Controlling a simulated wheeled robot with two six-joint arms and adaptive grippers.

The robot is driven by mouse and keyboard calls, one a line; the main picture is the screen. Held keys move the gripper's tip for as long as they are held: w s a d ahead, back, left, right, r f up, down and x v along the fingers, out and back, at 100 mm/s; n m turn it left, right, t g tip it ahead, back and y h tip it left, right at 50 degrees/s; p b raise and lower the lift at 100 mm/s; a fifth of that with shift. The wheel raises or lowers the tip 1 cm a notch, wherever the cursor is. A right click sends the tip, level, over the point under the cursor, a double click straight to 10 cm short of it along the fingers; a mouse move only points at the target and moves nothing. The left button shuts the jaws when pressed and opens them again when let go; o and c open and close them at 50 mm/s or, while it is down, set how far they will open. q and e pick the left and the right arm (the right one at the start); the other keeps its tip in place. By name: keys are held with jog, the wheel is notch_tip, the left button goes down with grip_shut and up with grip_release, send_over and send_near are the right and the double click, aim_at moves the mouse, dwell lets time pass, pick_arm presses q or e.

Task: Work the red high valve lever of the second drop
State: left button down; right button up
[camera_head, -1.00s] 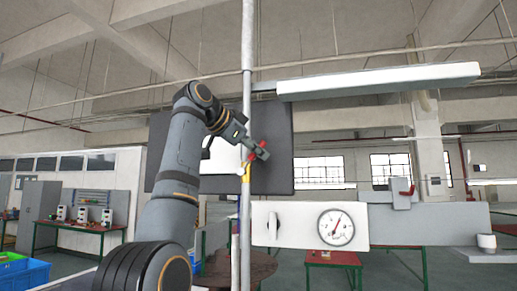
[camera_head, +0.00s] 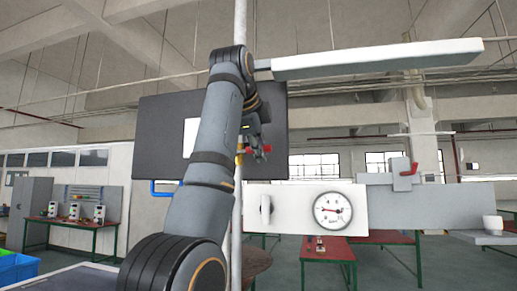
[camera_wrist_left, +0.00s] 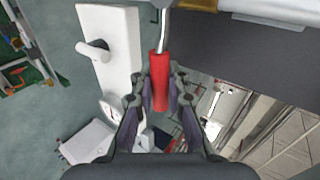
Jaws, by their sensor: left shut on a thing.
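The red lever (camera_wrist_left: 160,82) stands upright in the middle of the left wrist view, its metal stem running up to the top edge. My left gripper (camera_wrist_left: 160,100) is shut on this red grip, with one finger on each side. In the head view my left gripper (camera_head: 257,148) is beside the white vertical pipe (camera_head: 238,200), and my arm hides much of it. My right gripper is in neither view.
A white panel (camera_head: 290,215) with a round gauge (camera_head: 332,210) and a small knob (camera_head: 265,210) is right of the pipe. Another red handle (camera_head: 409,169) sits on a grey box farther right. A dark board (camera_head: 155,125) hangs behind my arm.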

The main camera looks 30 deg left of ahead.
pick_arm(q)
jog(key=shift+f+y, duration=0.25)
jog(key=shift+y, duration=0.05)
dwell(0.4)
jog(key=c, duration=1.3)
grip_release()
jog(key=shift+s+d, duration=0.1)
jog(key=shift+s+r, duration=0.2)
jog(key=v, duration=1.1)
jog(key=shift+s+r, duration=0.2)
jog(key=shift+w, duration=0.1)
